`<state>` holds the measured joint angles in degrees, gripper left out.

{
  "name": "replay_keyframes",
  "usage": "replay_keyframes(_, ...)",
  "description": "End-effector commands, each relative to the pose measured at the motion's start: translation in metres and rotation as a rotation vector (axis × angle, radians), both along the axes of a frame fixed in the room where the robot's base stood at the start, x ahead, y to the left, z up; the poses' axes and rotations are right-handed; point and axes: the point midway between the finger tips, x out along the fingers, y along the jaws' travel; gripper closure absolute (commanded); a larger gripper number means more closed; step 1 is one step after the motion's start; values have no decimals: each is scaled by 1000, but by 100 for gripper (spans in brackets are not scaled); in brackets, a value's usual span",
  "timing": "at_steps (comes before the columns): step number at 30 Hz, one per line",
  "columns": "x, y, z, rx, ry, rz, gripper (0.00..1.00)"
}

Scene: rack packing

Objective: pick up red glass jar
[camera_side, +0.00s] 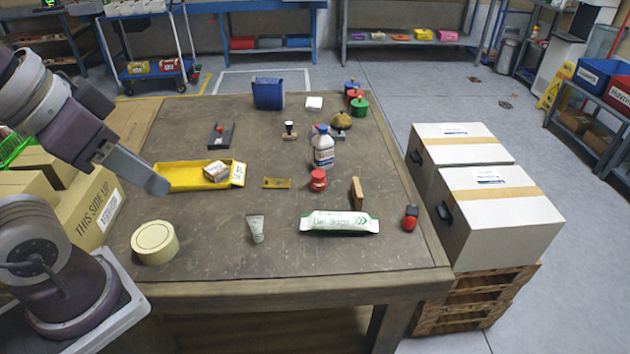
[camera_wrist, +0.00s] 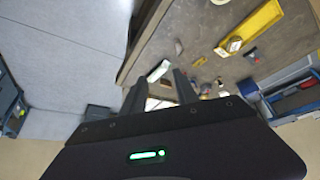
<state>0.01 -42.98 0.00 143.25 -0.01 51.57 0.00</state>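The small red jar (camera_side: 318,180) stands upright near the middle of the wooden table, just in front of a white and blue bottle (camera_side: 322,150). I cannot pick the jar out clearly in the wrist view. My gripper (camera_side: 158,184) is at the left of the table in the side view, above its left part and well apart from the jar. In the wrist view my gripper (camera_wrist: 160,90) shows two dark fingers with a gap between them, and nothing is held.
A yellow tray (camera_side: 185,178) with boxes lies left of the jar. A tape roll (camera_side: 154,243) sits front left.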

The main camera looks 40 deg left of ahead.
Motion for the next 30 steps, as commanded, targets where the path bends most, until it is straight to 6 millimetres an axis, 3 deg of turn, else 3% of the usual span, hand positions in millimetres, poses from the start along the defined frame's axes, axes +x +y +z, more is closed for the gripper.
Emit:
replay_keyframes(13,0,0,0,0,0,0,64)
replay_keyframes(18,0,0,0,0,0,0,33)
replay_keyframes(26,0,0,0,0,0,0,33)
replay_keyframes(29,15,-1,7,-30,13,17,33)
replay_keyframes(30,31,-2,12,-61,25,37,33)
